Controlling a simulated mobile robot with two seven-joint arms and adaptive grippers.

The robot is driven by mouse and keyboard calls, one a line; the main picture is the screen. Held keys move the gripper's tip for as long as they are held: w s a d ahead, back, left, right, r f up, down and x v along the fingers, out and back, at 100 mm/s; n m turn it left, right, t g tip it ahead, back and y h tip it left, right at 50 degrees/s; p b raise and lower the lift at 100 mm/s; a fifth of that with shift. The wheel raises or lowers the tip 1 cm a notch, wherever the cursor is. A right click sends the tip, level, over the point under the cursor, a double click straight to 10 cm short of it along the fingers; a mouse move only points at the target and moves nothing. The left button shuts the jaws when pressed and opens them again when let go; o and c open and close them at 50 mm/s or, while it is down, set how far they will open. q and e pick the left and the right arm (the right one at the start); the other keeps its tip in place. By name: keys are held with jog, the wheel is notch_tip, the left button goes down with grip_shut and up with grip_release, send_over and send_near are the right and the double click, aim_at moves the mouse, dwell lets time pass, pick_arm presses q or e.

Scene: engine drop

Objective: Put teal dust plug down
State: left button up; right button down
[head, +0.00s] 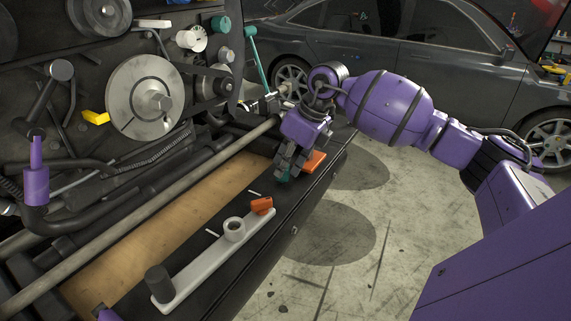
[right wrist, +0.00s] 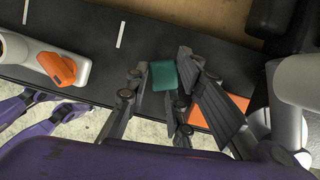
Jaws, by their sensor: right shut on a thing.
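My right gripper (head: 283,176) is low over the black ledge (head: 240,237) at the front of the engine bay, fingers pointing down. It is shut on the teal dust plug (head: 286,178), which is mostly hidden by the fingers in the head view. In the right wrist view, the plug (right wrist: 163,75) shows as a teal block between the dark fingers (right wrist: 165,90). The plug is at or just above the ledge; I cannot tell whether it touches. My left gripper cannot be made out.
A flat orange piece (head: 315,160) lies beside the gripper. A pale holder (head: 210,266) with a ring, an orange part (head: 262,205) and a black cylinder (head: 159,283) lies nearer on the ledge. Engine pulleys (head: 135,95) and a teal-handled tool (head: 257,60) stand behind.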

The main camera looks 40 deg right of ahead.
jog(key=shift+f, duration=0.1)
jog(key=shift+f, duration=0.15)
jog(key=c, duration=1.5)
grip_release()
jog(key=shift+d+r, duration=0.1)
jog(key=shift+r, duration=0.5)
jog(key=v, duration=1.1)
jog(key=shift+s+r+b, duration=0.1)
jog(key=shift+b, duration=0.2)
